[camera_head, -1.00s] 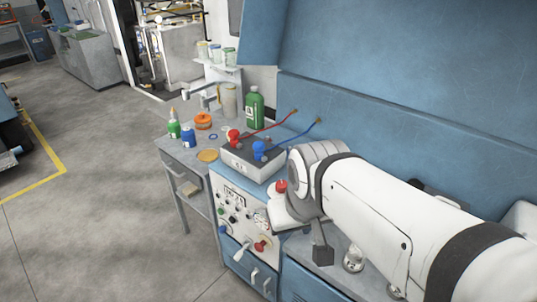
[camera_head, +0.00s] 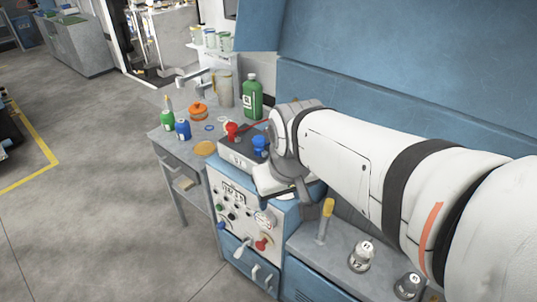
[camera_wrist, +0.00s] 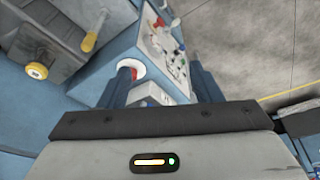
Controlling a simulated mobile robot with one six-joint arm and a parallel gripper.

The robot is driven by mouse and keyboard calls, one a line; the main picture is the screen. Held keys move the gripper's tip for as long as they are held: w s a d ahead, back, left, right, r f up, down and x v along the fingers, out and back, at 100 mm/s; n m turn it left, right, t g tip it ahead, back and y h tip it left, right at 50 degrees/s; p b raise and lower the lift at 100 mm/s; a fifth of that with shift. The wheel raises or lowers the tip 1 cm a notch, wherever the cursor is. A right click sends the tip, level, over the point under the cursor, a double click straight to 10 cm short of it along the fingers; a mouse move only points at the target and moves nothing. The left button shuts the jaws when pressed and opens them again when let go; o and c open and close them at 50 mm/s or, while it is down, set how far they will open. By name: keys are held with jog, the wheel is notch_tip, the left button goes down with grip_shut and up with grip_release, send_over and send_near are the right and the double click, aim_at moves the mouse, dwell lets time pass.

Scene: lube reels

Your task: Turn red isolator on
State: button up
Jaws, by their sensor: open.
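A control cabinet with a white front panel (camera_head: 240,200) stands in the middle of the head view. A red handle (camera_head: 262,244) is low on its right side; a red part also shows on the panel in the wrist view (camera_wrist: 160,21). I cannot tell for sure which red part is the isolator. My gripper (camera_wrist: 163,78) is open and empty, over the right part of the cabinet top. A red round part with a pale rim (camera_wrist: 138,71) is close beside its left finger, partly hidden. My wrist hides this part of the cabinet top in the head view.
A grey box (camera_head: 238,155) on the cabinet carries a red plug (camera_head: 231,130) and a blue plug (camera_head: 260,144). Bottles stand on the side bench at left. A yellow-handled tool (camera_head: 326,218) and grey fittings (camera_head: 362,255) are on the right bench. The floor at left is open.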

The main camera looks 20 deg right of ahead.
jog(key=shift+o, duration=0.4)
jog(key=w+d+f+n+b, duration=0.1)
jog(key=w+d+f, duration=0.1)
jog(key=w, duration=0.4)
jog(key=w+d+f+n+g+b, duration=0.1)
jog(key=w+f, duration=0.1)
jog(key=w, duration=0.5)
jog(key=shift+d+f+n+g+b, duration=0.2)
jog(key=shift+d+n+g+b, duration=0.1)
jog(key=shift+d+b, duration=0.1)
jog(key=w+d+f+n, duration=0.1)
jog(key=w+d+f, duration=0.1)
jog(key=w+f, duration=0.2)
jog(key=w+d+f+n+g+b, duration=0.1)
jog(key=w+d+f, duration=0.1)
jog(key=w+f, duration=0.1)
jog(key=w+d+f+n+b, duration=0.1)
jog(key=w+d+f, duration=0.2)
jog(key=w+f, duration=0.1)
jog(key=shift+w+f+g, duration=0.3)
jog(key=shift+w, duration=0.45)
notch_tip(320, 180, down, 8)
jog(key=shift+w+r, duration=0.1)
